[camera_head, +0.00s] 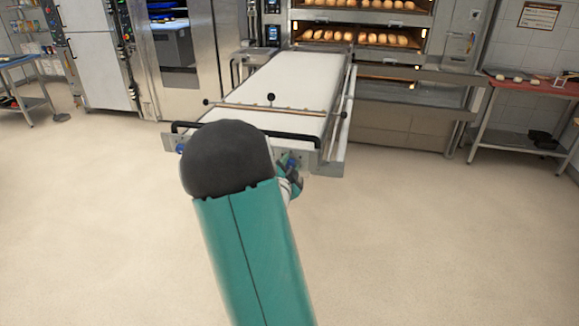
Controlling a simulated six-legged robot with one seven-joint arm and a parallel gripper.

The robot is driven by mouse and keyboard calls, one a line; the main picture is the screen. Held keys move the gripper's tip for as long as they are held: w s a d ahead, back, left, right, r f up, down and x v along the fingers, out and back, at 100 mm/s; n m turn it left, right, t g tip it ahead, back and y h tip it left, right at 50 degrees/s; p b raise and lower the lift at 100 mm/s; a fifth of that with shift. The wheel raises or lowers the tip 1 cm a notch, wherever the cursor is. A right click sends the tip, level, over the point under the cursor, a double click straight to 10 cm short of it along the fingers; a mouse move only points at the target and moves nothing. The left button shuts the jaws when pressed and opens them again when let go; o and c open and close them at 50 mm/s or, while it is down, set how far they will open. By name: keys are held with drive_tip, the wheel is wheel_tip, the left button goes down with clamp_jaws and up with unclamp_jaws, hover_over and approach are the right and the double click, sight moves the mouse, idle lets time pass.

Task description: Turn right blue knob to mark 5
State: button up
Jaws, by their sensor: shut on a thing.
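The right blue knob (291,162) sits on the front end panel of the loader (325,158), below its black handle bar. My gripper (290,170) is at this knob and shut on it, largely hidden behind my dark arm joint and teal arm link. The left blue knob (180,148) shows at the left end of the same panel, with nothing touching it. The marks around the right knob are too small and covered to read, so its setting cannot be told.
The loader's white belt (290,85) runs back to the deck oven (365,40) with loaves inside. A red-topped table (530,86) stands at right, and a blue-topped table (18,61) at far left. The floor around the loader's front is clear.

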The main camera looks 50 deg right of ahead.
drive_tip(key=o, duration=1)
drive_tip(key=shift+a, duration=0.1)
drive_tip(key=v, duration=1.3)
drive_tip(key=shift+s+a, duration=0.2)
drive_tip(key=shift+a, duration=0.1)
drive_tip(key=shift+w, duration=0.1)
drive_tip(key=w+a+r+n+t+y, duration=0.2)
drive_tip(key=w+a+n+y, duration=0.3)
drive_tip(key=a, duration=0.6)
drive_tip(key=w+a+r+n+t+y, duration=0.25)
drive_tip(key=a+n+y, duration=0.4)
drive_tip(key=a, duration=0.35)
drive_tip(key=s+a+r+n+g+y, duration=0.3)
drive_tip(key=s+a+n+g+y, duration=0.2)
drive_tip(key=s+a+n, duration=0.6)
drive_tip(key=s+a+g, duration=0.1)
drive_tip(key=s+a, duration=0.3)
drive_tip(key=shift+s+r+n, duration=0.2)
drive_tip(key=shift+s+n, duration=0.15)
